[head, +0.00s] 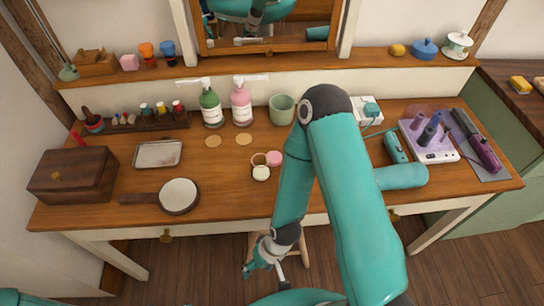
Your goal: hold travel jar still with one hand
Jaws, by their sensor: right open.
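A small jar (261,173) with a pale top stands on the wooden dressing table (330,185), near the middle. A pink round piece (274,158), which looks like a lid or second small jar, sits right behind it. A thin ring shows at the jar's back left; I cannot tell what it belongs to. My right gripper (264,270) is open and empty. It hangs in front of the table's front edge, below the jar in the picture and apart from it. My left gripper is not in view.
Green and pink pump bottles (241,105) and a green cup (281,109) stand behind the jar. A round hand mirror (179,195) and tray (158,153) lie left. A hair tool (396,147) and lilac stand (428,140) are right. A stool (303,248) stands below.

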